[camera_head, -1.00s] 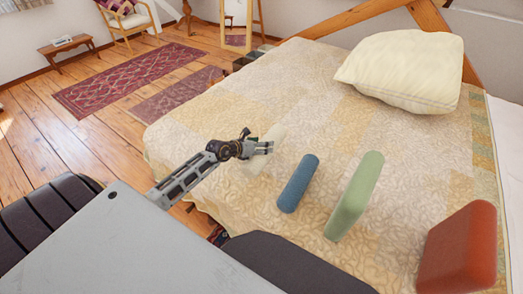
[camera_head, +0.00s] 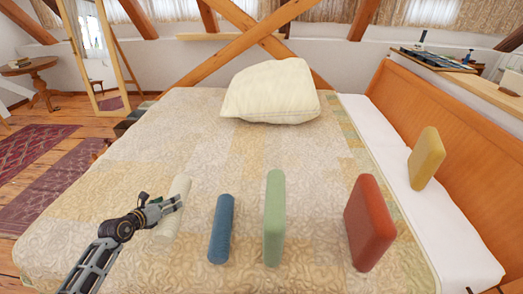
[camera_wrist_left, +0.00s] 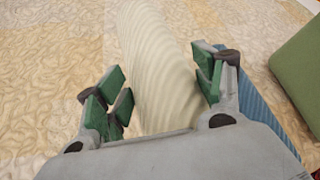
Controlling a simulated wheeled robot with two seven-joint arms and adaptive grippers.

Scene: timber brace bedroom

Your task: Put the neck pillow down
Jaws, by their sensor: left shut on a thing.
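The neck pillow, a cream ribbed roll (camera_head: 180,184), is at the left of a row of cushions over the near part of the bed. In the left wrist view the neck pillow (camera_wrist_left: 160,65) runs lengthwise between the green finger pads. My left gripper (camera_head: 172,203) is shut on it, with the fingers on either side. Its lower end is hidden behind the gripper in the wrist view. I cannot tell whether it touches the bedspread (camera_head: 120,185). My right gripper is not in view.
A blue roll (camera_head: 221,228) is close to the right of the neck pillow. Then come a green cushion (camera_head: 274,217), a red cushion (camera_head: 369,222) and a yellow cushion (camera_head: 426,157). A large cream pillow (camera_head: 270,92) lies at the back. The bedspread's left and middle are clear.

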